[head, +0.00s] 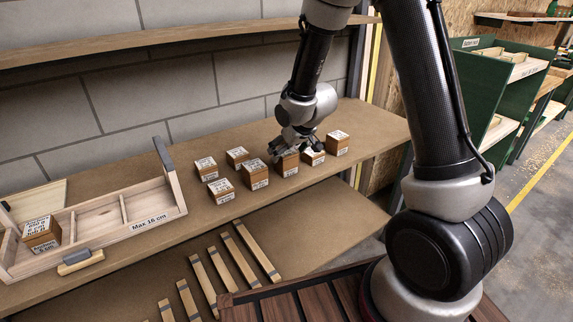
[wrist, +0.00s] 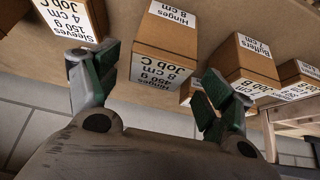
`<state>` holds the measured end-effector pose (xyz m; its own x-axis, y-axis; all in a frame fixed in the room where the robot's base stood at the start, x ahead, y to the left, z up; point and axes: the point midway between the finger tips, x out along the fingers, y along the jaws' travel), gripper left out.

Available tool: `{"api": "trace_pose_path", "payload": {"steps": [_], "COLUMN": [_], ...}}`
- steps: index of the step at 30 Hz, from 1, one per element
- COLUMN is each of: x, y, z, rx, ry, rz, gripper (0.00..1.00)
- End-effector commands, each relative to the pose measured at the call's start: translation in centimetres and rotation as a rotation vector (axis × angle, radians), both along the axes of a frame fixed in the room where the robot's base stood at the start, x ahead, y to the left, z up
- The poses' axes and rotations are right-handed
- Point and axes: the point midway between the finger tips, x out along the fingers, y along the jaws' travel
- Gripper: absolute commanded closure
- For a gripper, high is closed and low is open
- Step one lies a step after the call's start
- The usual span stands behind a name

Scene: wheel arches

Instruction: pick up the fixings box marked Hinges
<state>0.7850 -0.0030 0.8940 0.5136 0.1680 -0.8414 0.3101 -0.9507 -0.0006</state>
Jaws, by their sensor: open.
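The fixings box marked Hinges (wrist: 165,45) is brown with white labels and fills the upper middle of the wrist view. My gripper (wrist: 155,80) is open and empty, with one finger towards each side of this box. I see no clear contact. In the head view my gripper (head: 297,142) is low over the row of boxes on the bench. The box partly covered by it (head: 287,165) appears to be the Hinges one, but its label is too small to read there.
In the wrist view, a Sleeves box (wrist: 70,18) is at left and a Buffers box (wrist: 242,62) at right, close by. Several similar boxes share the bench (head: 130,262). A wooden tray marked Max 16 cm (head: 150,218) holds one box (head: 40,235) at left. A shelf (head: 190,38) runs above.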

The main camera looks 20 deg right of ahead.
Motion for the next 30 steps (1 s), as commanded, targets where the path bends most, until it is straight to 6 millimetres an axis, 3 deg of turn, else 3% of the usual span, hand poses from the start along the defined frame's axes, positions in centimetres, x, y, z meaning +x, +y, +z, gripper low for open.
{"api": "trace_pose_path", "payload": {"steps": [12,20,27,29,30], "x": [2.9,3.0,3.0,3.0,3.0], "y": [0.7,0.8,0.7,0.7,0.7], "z": [-4.8,-4.9,-4.9,-4.9,-4.9], "rx": [-0.001,0.000,0.000,0.000,0.000], "ry": [0.002,0.000,0.000,0.000,0.000], "rz": [-0.001,-0.001,-0.001,-0.001,-0.001], "gripper": [0.19,0.21,0.65,0.76,0.76]}}
